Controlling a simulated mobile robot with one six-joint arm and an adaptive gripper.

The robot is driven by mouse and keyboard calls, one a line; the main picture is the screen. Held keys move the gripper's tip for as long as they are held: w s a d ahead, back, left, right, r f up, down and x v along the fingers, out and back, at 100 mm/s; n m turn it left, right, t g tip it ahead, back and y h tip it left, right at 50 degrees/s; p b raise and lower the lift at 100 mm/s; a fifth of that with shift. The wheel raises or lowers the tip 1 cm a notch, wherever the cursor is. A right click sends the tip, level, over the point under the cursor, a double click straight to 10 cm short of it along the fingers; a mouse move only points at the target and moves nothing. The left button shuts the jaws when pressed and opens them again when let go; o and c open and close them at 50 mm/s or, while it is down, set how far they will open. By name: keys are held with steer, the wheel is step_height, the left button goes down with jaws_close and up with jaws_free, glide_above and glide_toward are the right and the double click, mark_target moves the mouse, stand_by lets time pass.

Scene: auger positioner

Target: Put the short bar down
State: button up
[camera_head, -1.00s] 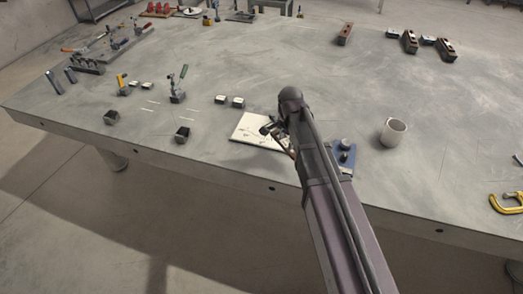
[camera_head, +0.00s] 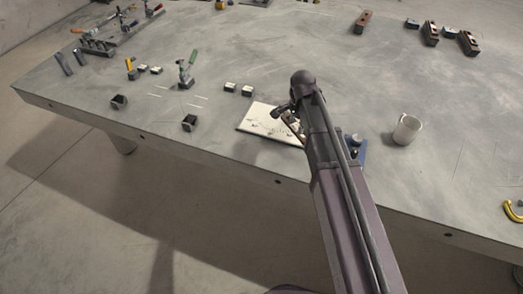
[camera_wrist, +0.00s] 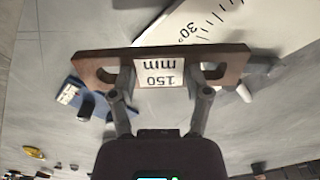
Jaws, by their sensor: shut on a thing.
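The short bar (camera_wrist: 118,66) is a brown bar with a hole near each end and a white label reading 150 mm, upside down in the wrist view. My gripper (camera_wrist: 163,88) is shut on the middle of the bar, one finger at each side of the label. In the head view my gripper (camera_head: 295,118) is at the white sheet (camera_head: 257,122) near the table's front edge, and my arm hides most of the bar. A printed scale with a 30° mark shows on the sheet in the wrist view (camera_wrist: 225,40). I cannot tell whether the bar touches anything below.
A blue block (camera_head: 361,157) with dark knobs is right of my arm, partly hidden. A grey mug (camera_head: 406,130) stands further right. The table's (camera_head: 330,50) middle back is clear.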

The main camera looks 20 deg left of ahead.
steer(key=s+a+n, duration=0.1)
steer(key=s, duration=0.2)
steer(key=s+a+f+n+b, duration=0.1)
steer(key=s+a, duration=0.1)
steer(key=s, duration=0.2)
steer(key=s+a+n, duration=0.1)
steer(key=s, duration=0.2)
steer(key=shift+s+a+f+n, duration=0.2)
steer(key=shift+s+a+n, duration=0.1)
steer(key=shift+a, duration=0.1)
steer(key=s+a+f+n+b, duration=0.1)
steer(key=s+a+n, duration=0.2)
steer(key=s, duration=0.9)
steer(key=shift+s+a+f+n+b, duration=0.2)
steer(key=shift+n+b, duration=0.1)
steer(key=shift+n, duration=0.4)
steer(key=shift+w, duration=0.1)
steer(key=b, duration=0.1)
glide_above(263, 152)
steer(key=s, duration=0.1)
steer(key=shift+s+f, duration=0.1)
steer(key=shift+f, duration=0.55)
steer(key=shift+w, duration=0.4)
steer(key=shift+w+f+b, duration=0.3)
steer(key=shift+f+b, duration=0.3)
steer(key=shift+b, duration=0.2)
steer(key=shift+f+b, duration=1.2)
steer(key=shift+b, duration=0.05)
